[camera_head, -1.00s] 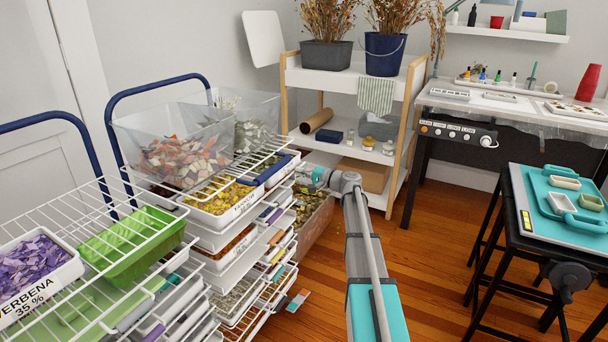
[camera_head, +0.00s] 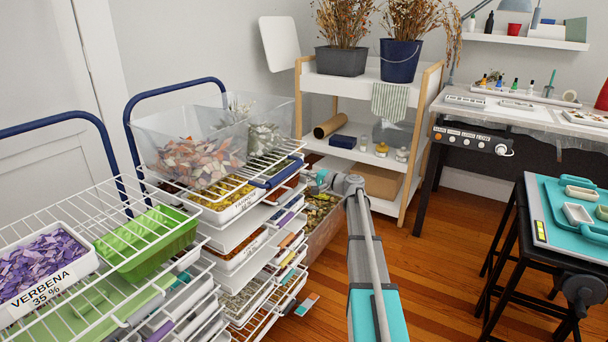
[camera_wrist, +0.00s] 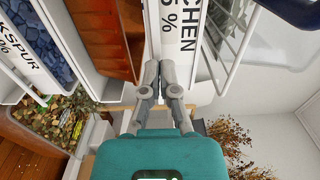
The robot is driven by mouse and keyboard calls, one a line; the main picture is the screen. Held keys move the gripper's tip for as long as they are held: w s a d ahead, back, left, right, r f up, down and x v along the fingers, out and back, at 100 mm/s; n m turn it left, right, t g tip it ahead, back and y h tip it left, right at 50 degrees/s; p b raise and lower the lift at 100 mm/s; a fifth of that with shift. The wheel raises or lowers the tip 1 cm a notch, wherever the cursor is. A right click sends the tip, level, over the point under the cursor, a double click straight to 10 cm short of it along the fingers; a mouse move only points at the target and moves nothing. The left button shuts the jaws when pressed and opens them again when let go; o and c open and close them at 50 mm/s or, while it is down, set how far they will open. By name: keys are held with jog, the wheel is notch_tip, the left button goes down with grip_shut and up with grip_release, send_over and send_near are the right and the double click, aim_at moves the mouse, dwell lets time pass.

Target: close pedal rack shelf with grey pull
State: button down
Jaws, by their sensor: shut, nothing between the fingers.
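The rack (camera_head: 232,240) of white wire shelves and label-fronted trays stands left of centre in the head view. Several small coloured pulls show along its stacked shelf fronts; I cannot make out for sure which is the grey one. My gripper (camera_wrist: 158,90) is shut and empty in the wrist view. Its fingertips are at the white front of a tray labelled "CHEN" and "5 %" (camera_wrist: 172,28), partly covering it; whether they touch it is unclear. In the head view my gripper (camera_head: 318,184) is small, at the rack's right side.
A white cart (camera_head: 350,92) with dried plants stands behind. A black stand (camera_head: 545,265) is at right. Wooden floor (camera_head: 440,250) is clear between.

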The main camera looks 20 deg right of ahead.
jog(key=v, duration=1.3)
dwell(0.7)
jog(key=s+a+f+n+g+h, duration=0.1)
jog(key=s+a+f+n+g, duration=0.2)
jog(key=a, duration=0.5)
jog(key=s+a+f+n+g, duration=0.1)
jog(key=s+a+f+g, duration=0.3)
jog(key=a, duration=0.5)
jog(key=s+a+f+n+g+h, duration=0.1)
jog(key=s+a+f+n+g, duration=0.15)
jog(key=a+f, duration=0.45)
jog(key=s+a+f+n+g+h, duration=0.25)
jog(key=s+a+h, duration=0.2)
jog(key=s, duration=0.35)
jog(key=s+a+f+n+g+h, duration=0.1)
jog(key=s+a+n+g+h, duration=0.15)
jog(key=s+a+h, duration=0.4)
notch_tip(320, 180, up, 32)
jog(key=s+d+y+p, duration=0.1)
jog(key=y+p, duration=0.2)
jog(key=p, duration=3)
jog(key=shift+s+d+r+p, duration=0.2)
jog(key=shift+d+p, duration=0.1)
jog(key=shift+d, duration=0.05)
